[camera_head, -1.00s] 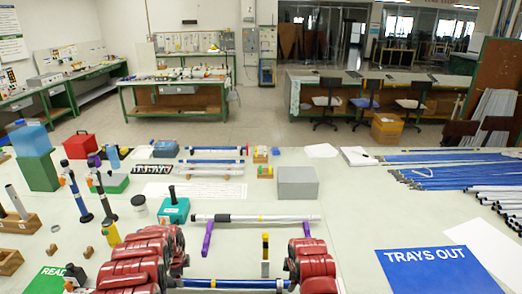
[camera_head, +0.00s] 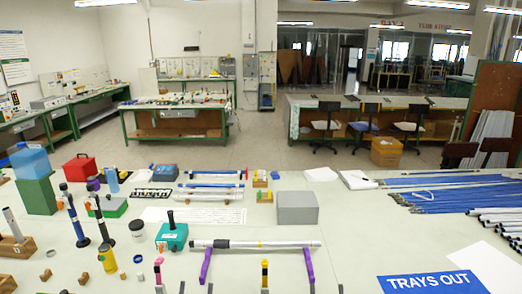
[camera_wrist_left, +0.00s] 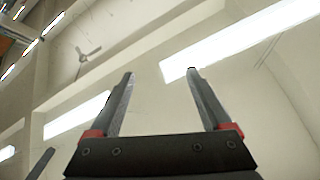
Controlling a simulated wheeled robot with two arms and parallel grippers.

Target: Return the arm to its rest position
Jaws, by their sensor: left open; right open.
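My left gripper (camera_head: 196,288) shows only as two dark fingertips at the bottom edge of the head view, apart and pointing up. My right gripper (camera_head: 326,288) shows the same way, further right, its two tips apart. The rest of both arms is below the picture. In the left wrist view my left gripper (camera_wrist_left: 160,95) has two grey fingers with red bases, wide apart, with nothing between them.
A silver rod with a black sleeve (camera_head: 255,244) lies across two purple stands (camera_head: 205,266). Near the grippers stand a yellow-topped tool (camera_head: 265,272) and a pink-topped one (camera_head: 158,268).

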